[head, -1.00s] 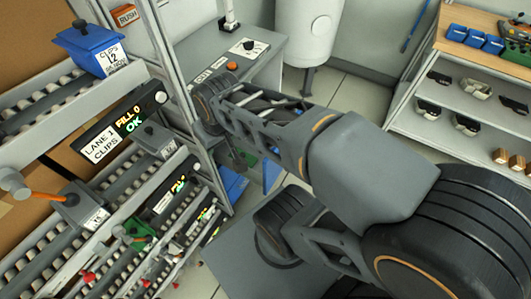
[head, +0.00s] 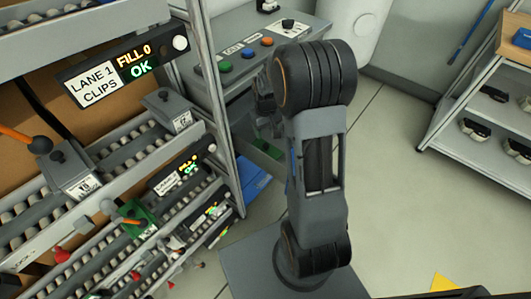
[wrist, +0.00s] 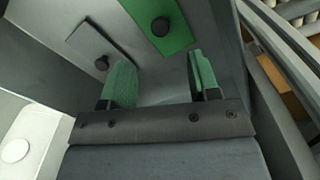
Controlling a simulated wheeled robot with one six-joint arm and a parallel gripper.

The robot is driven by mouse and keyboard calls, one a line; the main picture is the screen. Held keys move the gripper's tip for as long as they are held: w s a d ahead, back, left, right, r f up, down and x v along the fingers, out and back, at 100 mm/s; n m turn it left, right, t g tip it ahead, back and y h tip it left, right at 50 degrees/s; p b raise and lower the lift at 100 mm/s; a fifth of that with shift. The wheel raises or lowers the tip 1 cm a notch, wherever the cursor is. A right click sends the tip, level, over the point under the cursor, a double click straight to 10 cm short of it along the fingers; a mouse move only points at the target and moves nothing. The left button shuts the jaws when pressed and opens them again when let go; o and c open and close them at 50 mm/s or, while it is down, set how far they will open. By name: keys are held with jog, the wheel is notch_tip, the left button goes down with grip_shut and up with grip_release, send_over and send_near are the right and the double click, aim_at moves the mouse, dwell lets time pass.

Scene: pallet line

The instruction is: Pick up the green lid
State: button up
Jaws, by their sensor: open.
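The green lid (wrist: 158,22) is a flat green plate with a round black knob, at the top of the wrist view, cut off by the edge. My gripper (wrist: 158,65) is open and empty, its two green-padded fingers apart below the lid in the picture. The lid's knob is above the gap between the fingertips, apart from them. A grey lid (wrist: 87,40) with a black knob lies left of the green one. In the head view a green patch (head: 266,150) shows under the grey bench, partly behind my arm; I cannot tell whether it is the same lid.
A roller rack (head: 195,130) with a "LANE 1 CLIPS" display (head: 120,72) stands at left. A grey bench (head: 225,87) with coloured buttons is behind my arm. A blue bin (head: 257,182) is low beside the rack. Clear floor (head: 395,190) lies at right.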

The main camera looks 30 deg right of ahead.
aim_at(266, 145)
jog(key=shift+f+b, duration=0.9)
jog(key=shift+f, duration=3.75)
jog(key=shift+c, duration=0.2)
jog(key=c, duration=0.9)
jog(key=shift+r, duration=0.1)
jog(key=shift+c, duration=0.2)
